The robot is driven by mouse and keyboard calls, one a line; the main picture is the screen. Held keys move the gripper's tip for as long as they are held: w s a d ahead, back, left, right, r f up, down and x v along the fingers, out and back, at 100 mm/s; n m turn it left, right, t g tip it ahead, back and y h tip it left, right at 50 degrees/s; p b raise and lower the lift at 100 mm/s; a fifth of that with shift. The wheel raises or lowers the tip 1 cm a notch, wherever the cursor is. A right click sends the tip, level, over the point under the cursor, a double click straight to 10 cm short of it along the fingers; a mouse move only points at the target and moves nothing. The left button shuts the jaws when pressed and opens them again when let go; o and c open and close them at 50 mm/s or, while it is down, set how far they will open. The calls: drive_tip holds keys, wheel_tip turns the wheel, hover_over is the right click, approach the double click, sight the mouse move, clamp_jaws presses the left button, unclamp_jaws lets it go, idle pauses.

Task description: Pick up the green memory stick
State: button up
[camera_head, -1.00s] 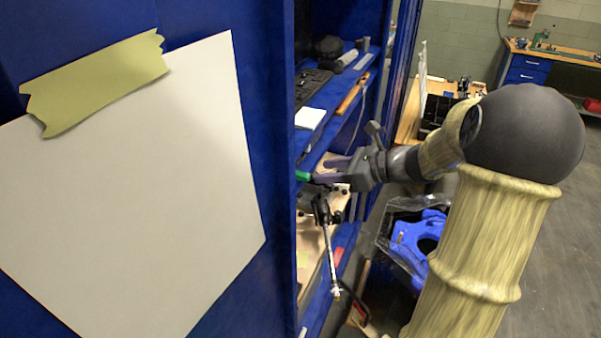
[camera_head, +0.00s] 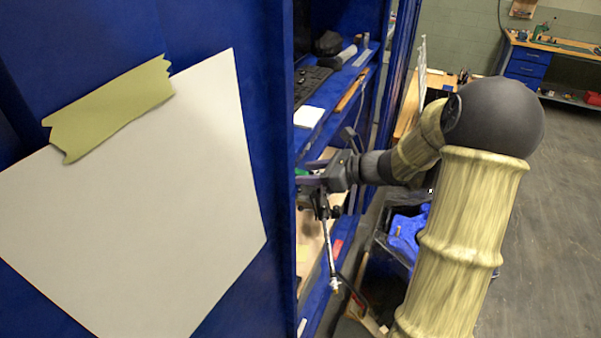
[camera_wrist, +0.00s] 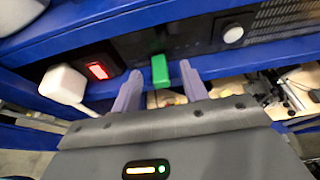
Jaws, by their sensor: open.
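The green memory stick (camera_wrist: 160,71) shows in the wrist view, upright against the dark front panel of a device (camera_wrist: 180,42). In the head view a small bit of green, probably the stick, shows at the gripper (camera_head: 301,172). My gripper (camera_wrist: 160,88) is open, with its two purple-grey fingers apart. The stick lies between the fingertip directions, and no finger visibly touches it. How far the fingertips are from it in depth I cannot tell. In the head view the fingers reach into the blue shelving.
A white plug (camera_wrist: 63,84) and a lit red switch (camera_wrist: 97,71) are left of the stick; a round knob (camera_wrist: 233,34) is right. Blue shelf edges (camera_wrist: 110,22) run close around. In the head view a blue panel with white paper (camera_head: 140,200) fills the left.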

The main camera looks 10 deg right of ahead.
clamp_jaws()
drive_tip(key=shift+d, duration=0.1)
idle(0.3)
drive_tip(key=shift+s+d+r+b, duration=0.15)
drive_tip(key=shift+d+r+b, duration=0.2)
drive_tip(key=r+b+v, duration=0.1)
drive_tip(key=b+v, duration=0.2)
drive_tip(key=v, duration=1.2)
drive_tip(key=shift+a+r+b, duration=0.15)
drive_tip(key=shift+a+b, duration=0.2)
drive_tip(key=shift+s+d+p, duration=0.4)
drive_tip(key=shift+s+d, duration=0.35)
drive_tip(key=shift+d, duration=0.25)
drive_tip(key=shift+s+d+p, duration=0.4)
drive_tip(key=shift+s+d, duration=0.3)
drive_tip(key=shift+d, duration=0.3)
